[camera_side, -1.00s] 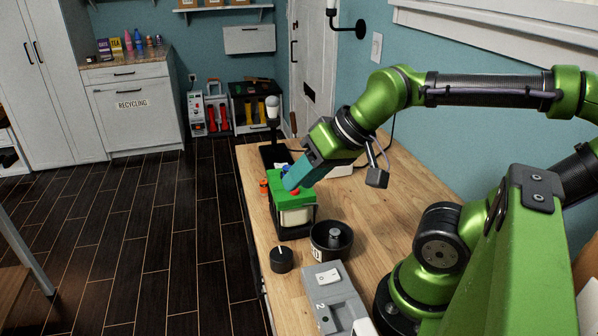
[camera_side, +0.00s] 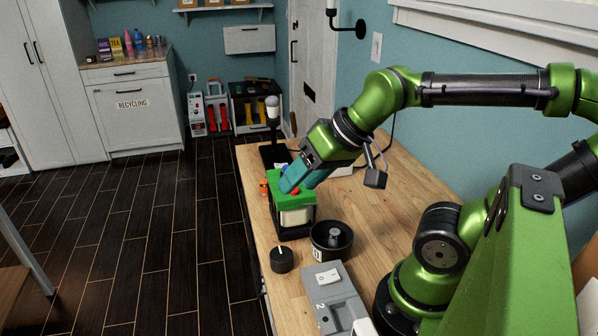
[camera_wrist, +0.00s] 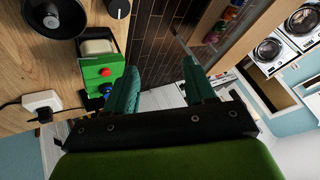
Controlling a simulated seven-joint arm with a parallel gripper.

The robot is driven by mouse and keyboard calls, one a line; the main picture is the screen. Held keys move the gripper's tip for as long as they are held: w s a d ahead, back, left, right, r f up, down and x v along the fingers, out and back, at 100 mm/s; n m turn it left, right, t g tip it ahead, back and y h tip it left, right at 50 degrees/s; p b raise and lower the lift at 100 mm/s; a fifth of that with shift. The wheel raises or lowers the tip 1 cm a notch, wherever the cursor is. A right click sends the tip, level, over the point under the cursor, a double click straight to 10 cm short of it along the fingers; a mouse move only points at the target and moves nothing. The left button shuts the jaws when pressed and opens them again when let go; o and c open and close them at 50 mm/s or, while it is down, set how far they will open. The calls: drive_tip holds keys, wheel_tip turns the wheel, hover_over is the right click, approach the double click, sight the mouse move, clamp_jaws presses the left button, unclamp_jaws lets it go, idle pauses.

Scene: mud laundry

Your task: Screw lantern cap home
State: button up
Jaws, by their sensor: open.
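No part is plainly marked as the lantern or its cap. A green-topped box (camera_side: 291,222) with a black body and cream panel stands at the counter's left edge. In the wrist view its green face (camera_wrist: 100,76) carries a red knob (camera_wrist: 105,72) and a blue one. A black round dish (camera_side: 331,240) with a central post stands in front of the box, and a black knob (camera_side: 281,260) with a white line lies left of the dish. My gripper (camera_side: 290,187) is over the box's top in the side view. In the wrist view its teal fingers (camera_wrist: 162,75) are apart, with nothing between them.
A grey switch box (camera_side: 335,298) stands at the counter's near end. A white-topped lamp (camera_side: 272,108) on a black stand and small orange items (camera_side: 264,187) are behind the green box. A white plug (camera_wrist: 42,102) with cable lies nearby. Bare wooden counter (camera_side: 385,205) lies to the right.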

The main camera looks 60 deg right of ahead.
drive_tip(key=shift+o, duration=1.2)
drive_tip(key=f, duration=0.1)
drive_tip(key=w+f+g, duration=0.1)
drive_tip(key=f, duration=0.1)
drive_tip(key=shift+w+f+m+g, duration=0.15)
drive_tip(key=shift+w+m+g, duration=0.15)
drive_tip(key=shift+g, duration=0.1)
drive_tip(key=m+g+h, duration=0.2)
drive_tip(key=m+g, duration=0.3)
drive_tip(key=m, duration=1)
approach(281, 254)
drive_tip(key=shift+s+a+f, duration=0.1)
drive_tip(key=shift+s+a, duration=0.1)
drive_tip(key=shift+s, duration=0.15)
drive_tip(key=shift+w+d+f+m, duration=0.1)
drive_tip(key=shift+f+m, duration=0.05)
drive_tip(key=shift+m, duration=0.45)
drive_tip(key=shift+w+f+m, duration=0.1)
drive_tip(key=shift+f+m, duration=0.1)
drive_tip(key=shift+m, duration=0.4)
drive_tip(key=m, duration=0.3)
drive_tip(key=shift+w+d, duration=0.1)
drive_tip(key=shift+w, duration=0.15)
drive_tip(key=shift+m, duration=0.9)
drive_tip(key=shift+f, duration=3.95)
drive_tip(key=c, duration=0.6)
